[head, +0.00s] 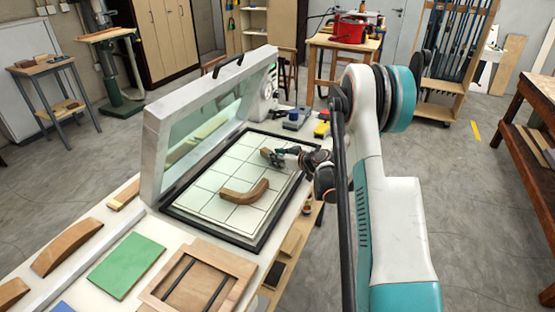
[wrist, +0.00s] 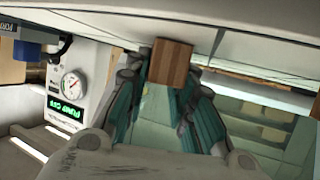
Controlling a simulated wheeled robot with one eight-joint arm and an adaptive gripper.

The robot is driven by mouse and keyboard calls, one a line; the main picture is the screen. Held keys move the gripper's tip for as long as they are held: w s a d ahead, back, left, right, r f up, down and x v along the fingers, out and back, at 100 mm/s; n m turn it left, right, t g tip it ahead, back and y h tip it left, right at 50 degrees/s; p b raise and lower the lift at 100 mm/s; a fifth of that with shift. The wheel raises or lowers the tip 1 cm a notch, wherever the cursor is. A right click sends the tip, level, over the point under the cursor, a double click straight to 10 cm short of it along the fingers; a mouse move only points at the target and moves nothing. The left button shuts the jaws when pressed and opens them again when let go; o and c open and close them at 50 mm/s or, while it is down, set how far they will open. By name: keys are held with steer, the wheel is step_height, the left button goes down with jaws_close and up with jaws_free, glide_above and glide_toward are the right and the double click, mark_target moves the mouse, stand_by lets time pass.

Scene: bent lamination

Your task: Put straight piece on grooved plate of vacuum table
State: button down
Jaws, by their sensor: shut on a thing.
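The vacuum table's grooved plate (head: 215,178) is pale with dark grid lines and a black frame. A bent wooden piece (head: 243,191) lies on its middle. The straight piece (head: 266,152) is a short brown wooden block near the plate's far end. My gripper (head: 275,155) is shut on it. In the wrist view the block (wrist: 170,62) shows end-on between the fingers of my gripper (wrist: 172,85). I cannot tell whether the block touches the plate or hangs just above it.
The table's framed lid (head: 215,110) stands raised along the plate's left side. A pump gauge (wrist: 70,84) stands beyond, above a green display reading "PUMP OFF". A green board (head: 127,265), a wooden frame (head: 197,278) and curved wooden pieces (head: 67,247) lie in front.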

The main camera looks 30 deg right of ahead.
steer(key=shift+f, duration=0.15)
steer(key=c, duration=1.4)
jaws_free()
steer(key=shift+o, duration=0.2)
steer(key=shift+r, duration=0.2)
steer(key=shift+s+d+r, duration=0.1)
steer(key=shift+s+r, duration=0.05)
steer(key=shift+s, duration=0.15)
steer(key=p+v, duration=0.2)
steer(key=v, duration=0.9)
steer(key=shift+s+p, duration=0.2)
steer(key=shift+p, duration=0.1)
steer(key=shift+d, duration=0.1)
